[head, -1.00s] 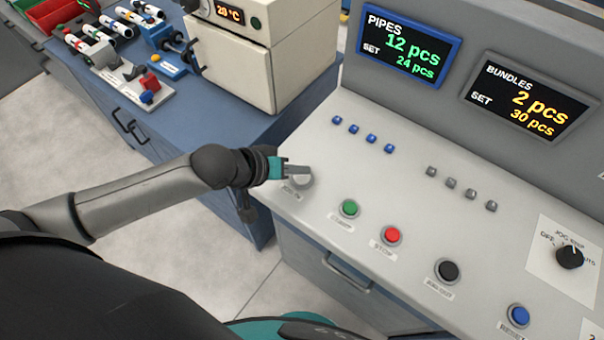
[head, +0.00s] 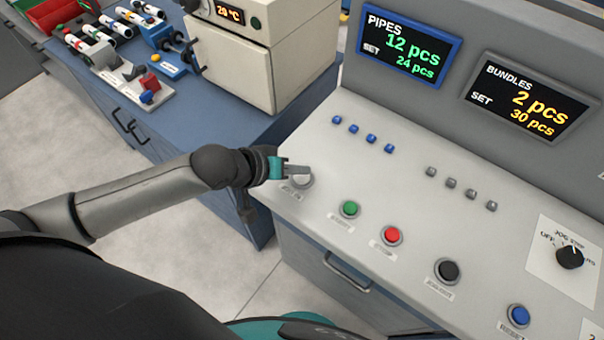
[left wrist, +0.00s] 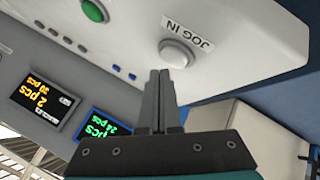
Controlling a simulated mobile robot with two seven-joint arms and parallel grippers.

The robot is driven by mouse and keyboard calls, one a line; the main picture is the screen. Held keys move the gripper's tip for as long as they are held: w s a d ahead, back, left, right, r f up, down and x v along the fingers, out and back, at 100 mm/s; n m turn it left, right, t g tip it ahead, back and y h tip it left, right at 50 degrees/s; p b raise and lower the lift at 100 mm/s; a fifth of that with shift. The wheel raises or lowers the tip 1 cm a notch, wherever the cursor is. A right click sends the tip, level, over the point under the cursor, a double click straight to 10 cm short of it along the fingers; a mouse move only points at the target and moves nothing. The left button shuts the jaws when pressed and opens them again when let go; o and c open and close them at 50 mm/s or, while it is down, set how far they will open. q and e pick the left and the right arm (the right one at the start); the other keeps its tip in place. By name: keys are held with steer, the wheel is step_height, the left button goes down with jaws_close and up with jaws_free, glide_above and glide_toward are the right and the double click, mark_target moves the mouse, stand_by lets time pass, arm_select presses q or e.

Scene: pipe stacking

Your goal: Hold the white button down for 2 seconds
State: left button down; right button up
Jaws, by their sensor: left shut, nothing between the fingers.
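The white button (head: 303,180) is at the left end of the button row on the grey control panel (head: 330,150). My left gripper (head: 306,170) is shut and empty, with its fingertips at the button and partly covering it. In the left wrist view the white button (left wrist: 177,53) sits in a round collar beside a "JOG IN" label. The shut fingertips (left wrist: 162,72) reach the button's edge in that picture. Whether they touch or press it I cannot tell. My right gripper is not in view.
A green button (head: 349,208), a red button (head: 392,234), a black button (head: 447,269) and a blue button (head: 518,314) follow along the panel. A rotary knob (head: 570,256) is at the right. A cream box (head: 262,60) stands on the blue bench (head: 215,115) behind.

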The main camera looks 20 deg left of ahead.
mark_target(298, 180)
arm_select(q)
steer(key=shift+f, duration=0.1)
steer(key=shift+f, duration=0.3)
steer(key=shift+f, duration=0.45)
stand_by(2.9)
stand_by(0.4)
steer(key=shift+r+p, duration=0.85)
steer(key=shift+p, duration=0.3)
steer(key=shift+r, duration=0.1)
step_height(298, 180, up, 5)
steer(key=p, duration=0.6)
